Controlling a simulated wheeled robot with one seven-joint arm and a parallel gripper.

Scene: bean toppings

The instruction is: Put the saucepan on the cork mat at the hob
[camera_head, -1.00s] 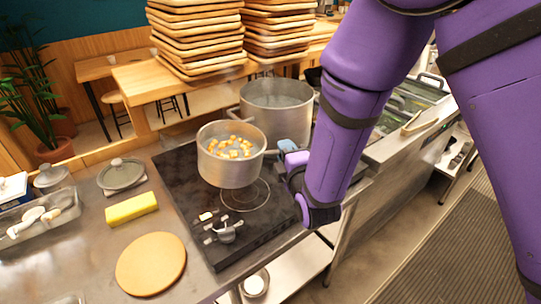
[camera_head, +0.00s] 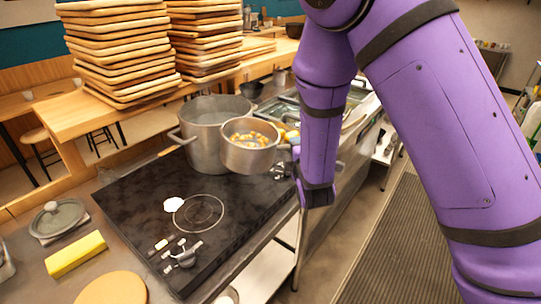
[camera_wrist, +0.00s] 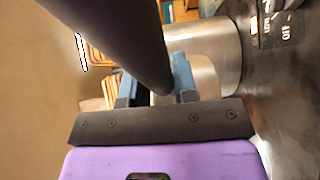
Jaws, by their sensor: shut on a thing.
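The saucepan (camera_head: 250,157) is a steel pan with orange-yellow pieces in it. It is held in the air by the hob's far right side, in front of the large stockpot, and looks about upright. My gripper (camera_head: 291,153) is shut on its handle, at the pan's right; the handle is mostly hidden in the head view. The blue fingers (camera_wrist: 156,88) show in the wrist view, with a dark bar across them and steel beyond. The round tan cork mat (camera_head: 115,289) lies on the counter at the hob's near left, cut by the frame's bottom edge, with nothing on it.
The stockpot (camera_head: 206,150) stands on the back of the black hob (camera_head: 130,205); the hob's front ring is bare. A yellow sponge-like block (camera_head: 76,254) and a lidded grey dish (camera_head: 58,219) lie left of the hob. Board stacks (camera_head: 120,50) stand behind.

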